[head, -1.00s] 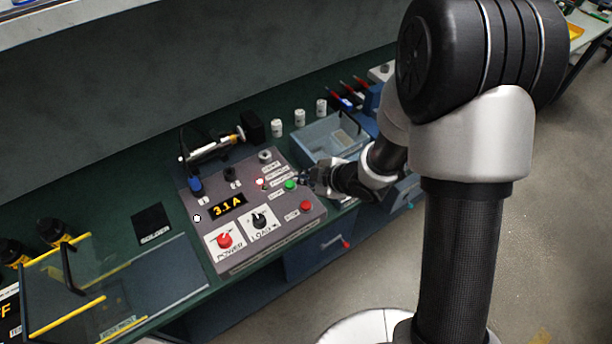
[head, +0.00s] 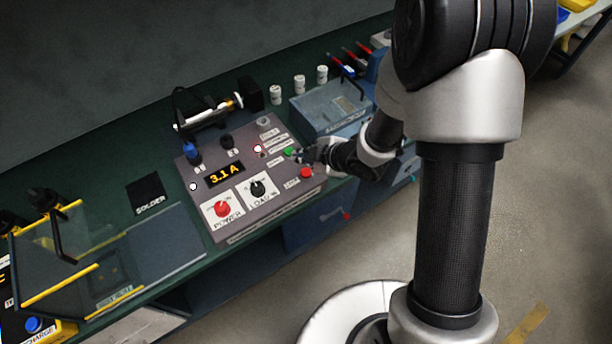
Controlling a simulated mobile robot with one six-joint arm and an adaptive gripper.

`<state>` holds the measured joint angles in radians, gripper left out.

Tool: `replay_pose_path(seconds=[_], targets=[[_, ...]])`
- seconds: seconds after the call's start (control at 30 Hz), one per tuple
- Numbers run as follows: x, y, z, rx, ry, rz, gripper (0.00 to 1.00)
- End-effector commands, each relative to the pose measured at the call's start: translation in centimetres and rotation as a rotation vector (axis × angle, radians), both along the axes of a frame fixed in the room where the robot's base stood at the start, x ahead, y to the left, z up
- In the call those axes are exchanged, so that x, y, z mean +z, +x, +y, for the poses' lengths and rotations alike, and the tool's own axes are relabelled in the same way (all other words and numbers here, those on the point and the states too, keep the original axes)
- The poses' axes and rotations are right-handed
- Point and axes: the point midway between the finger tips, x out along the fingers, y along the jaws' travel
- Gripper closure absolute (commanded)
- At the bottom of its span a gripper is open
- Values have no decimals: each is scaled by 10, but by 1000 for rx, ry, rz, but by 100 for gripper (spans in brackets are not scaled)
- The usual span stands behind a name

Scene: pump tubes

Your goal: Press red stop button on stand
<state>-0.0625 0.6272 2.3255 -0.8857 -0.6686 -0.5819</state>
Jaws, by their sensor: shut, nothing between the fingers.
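The stand is a grey sloped control box (head: 232,232) on the green bench. Its small red stop button (head: 306,172) is at the right edge, with a label beside it. A green button (head: 290,152) sits just above it. My gripper (head: 303,156) is shut and empty, pointing left at the box's right edge. Its tips are close to the green button and just above the red one in the picture. I cannot tell whether they touch the box. The red button is uncovered.
The box also carries a red POWER knob (head: 222,209), a black LOAD knob (head: 257,188) and a display (head: 225,174) reading 3.1 A.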

Motion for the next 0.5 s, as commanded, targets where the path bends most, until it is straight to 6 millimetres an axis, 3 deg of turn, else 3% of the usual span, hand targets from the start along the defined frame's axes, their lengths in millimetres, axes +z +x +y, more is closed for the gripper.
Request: replay_pose_path(seconds=[0.03, 0.2, 0.5], targets=[[-14, 0, 0, 0, 0, 1, 100], [-33, 0, 0, 0, 0, 0, 100], [-38, 1, 0, 0, 1, -1, 100]])
